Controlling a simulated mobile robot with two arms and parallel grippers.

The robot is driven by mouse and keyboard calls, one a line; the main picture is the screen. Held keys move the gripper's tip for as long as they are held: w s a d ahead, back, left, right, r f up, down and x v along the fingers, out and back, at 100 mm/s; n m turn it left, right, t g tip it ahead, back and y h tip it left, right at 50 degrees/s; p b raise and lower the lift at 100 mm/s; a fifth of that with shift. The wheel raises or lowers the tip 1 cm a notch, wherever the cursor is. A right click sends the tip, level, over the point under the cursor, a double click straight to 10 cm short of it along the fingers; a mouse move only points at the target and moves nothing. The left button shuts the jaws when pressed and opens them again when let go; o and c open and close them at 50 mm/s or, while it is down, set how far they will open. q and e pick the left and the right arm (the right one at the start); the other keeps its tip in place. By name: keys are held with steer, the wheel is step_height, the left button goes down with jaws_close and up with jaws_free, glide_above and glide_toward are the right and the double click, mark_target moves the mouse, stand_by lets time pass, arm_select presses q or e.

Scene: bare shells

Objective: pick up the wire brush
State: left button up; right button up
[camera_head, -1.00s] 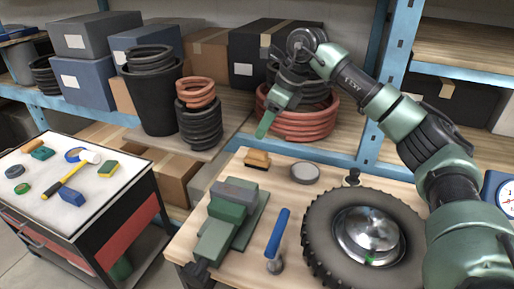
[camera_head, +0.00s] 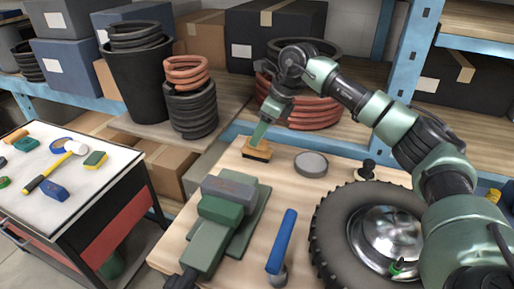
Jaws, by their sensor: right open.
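The wire brush (camera_head: 258,153), a small block with a tan wooden top and a dark underside, lies near the back left edge of the wooden workbench (camera_head: 318,232). My right gripper (camera_head: 258,138) reaches down from above, with its green fingers at the top of the brush. The fingers are seen nearly edge-on. The right gripper is open; I cannot tell whether it touches the brush. My left gripper is not in view.
A green vise (camera_head: 218,222) stands in front of the brush. A grey round tin (camera_head: 311,164) sits to its right. A blue-handled hammer (camera_head: 281,243) and a large wheel (camera_head: 375,230) are nearer. Shelving with coiled hoses (camera_head: 300,110) stands behind.

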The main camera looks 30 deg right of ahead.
mark_target(257, 148)
steer(key=x, duration=0.2)
steer(key=shift+f, duration=0.3)
steer(key=shift+w+f, duration=0.2)
steer(key=shift+f, duration=0.2)
steer(key=shift+s+a, duration=0.1)
steer(key=shift+c, duration=0.6)
jaws_close()
steer(key=shift+r, duration=0.1)
